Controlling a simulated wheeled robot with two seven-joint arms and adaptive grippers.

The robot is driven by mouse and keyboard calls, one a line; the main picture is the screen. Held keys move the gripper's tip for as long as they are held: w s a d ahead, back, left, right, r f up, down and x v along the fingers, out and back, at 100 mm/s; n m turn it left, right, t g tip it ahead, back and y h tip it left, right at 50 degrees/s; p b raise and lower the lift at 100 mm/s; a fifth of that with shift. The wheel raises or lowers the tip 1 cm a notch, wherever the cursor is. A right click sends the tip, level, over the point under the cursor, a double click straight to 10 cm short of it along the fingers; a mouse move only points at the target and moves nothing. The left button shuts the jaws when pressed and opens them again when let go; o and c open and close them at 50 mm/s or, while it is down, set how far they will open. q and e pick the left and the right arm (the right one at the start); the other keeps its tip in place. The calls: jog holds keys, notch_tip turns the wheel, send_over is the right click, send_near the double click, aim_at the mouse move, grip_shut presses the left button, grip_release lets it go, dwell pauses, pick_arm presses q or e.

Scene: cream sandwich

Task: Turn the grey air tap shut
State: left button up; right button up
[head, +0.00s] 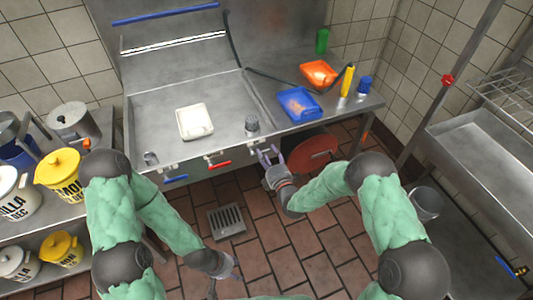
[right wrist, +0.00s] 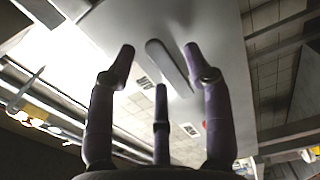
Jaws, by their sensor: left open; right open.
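A grey lever (right wrist: 168,66), which looks like the air tap, shows in the right wrist view on a pale panel, beyond and between my right fingertips. My right gripper (head: 268,155) is open at the front edge of the steel counter, right of the red tap handle (head: 220,164). Its spread fingers also show in the right wrist view (right wrist: 160,60), with the lever apart from them as far as I can tell. In the head view the grey tap is hard to make out near the gripper. My left gripper (head: 228,278) is open and empty, low over the floor.
A blue tap handle (head: 176,180) sits farther left on the counter front. A round red disc (head: 313,153) is right of my right gripper, below the counter. A blue tray (head: 299,104), an orange tray (head: 319,73) and a white tray (head: 194,121) lie on top.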

jog(key=v, duration=1.1)
jog(key=shift+r, duration=0.1)
